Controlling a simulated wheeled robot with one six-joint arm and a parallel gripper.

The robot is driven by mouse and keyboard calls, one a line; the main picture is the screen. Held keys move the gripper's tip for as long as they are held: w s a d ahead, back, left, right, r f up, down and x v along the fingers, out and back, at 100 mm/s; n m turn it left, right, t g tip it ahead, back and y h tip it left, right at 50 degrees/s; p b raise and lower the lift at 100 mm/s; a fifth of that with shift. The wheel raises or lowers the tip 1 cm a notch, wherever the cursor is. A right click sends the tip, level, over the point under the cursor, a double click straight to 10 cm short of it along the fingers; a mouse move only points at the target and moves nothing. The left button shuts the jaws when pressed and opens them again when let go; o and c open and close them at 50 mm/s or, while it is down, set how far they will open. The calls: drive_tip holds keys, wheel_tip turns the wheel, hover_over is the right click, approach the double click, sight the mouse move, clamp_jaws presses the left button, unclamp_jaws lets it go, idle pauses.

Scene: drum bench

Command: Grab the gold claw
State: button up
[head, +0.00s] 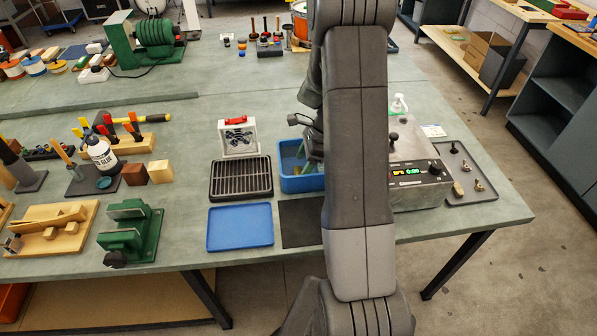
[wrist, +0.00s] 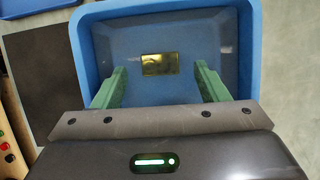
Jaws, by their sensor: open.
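A small gold rectangular piece, which I take to be the gold claw (wrist: 160,64), lies in a blue bin (wrist: 245,35) in the wrist view. It appears to be on or near the bin's bottom. My gripper (wrist: 160,70) has its two green fingers spread wide, one to the left and one to the right of the gold piece, with nothing between them touching it. The height between fingertips and piece is hard to tell. In the head view the blue bin (head: 302,184) is partly hidden by my arm, and the gold piece cannot be made out.
Left of the bin are a black rack (head: 241,179), a blue tray (head: 240,227) and a white box (head: 238,139). A dark mat (head: 299,222) lies in front. A control box with a lit display (head: 418,188) and a grey tray (head: 483,193) stand to the right.

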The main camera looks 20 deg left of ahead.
sight(298, 173)
drive_tip(key=shift+x, duration=1.35)
drive_tip(key=shift+c, duration=0.2)
drive_tip(key=c, duration=1)
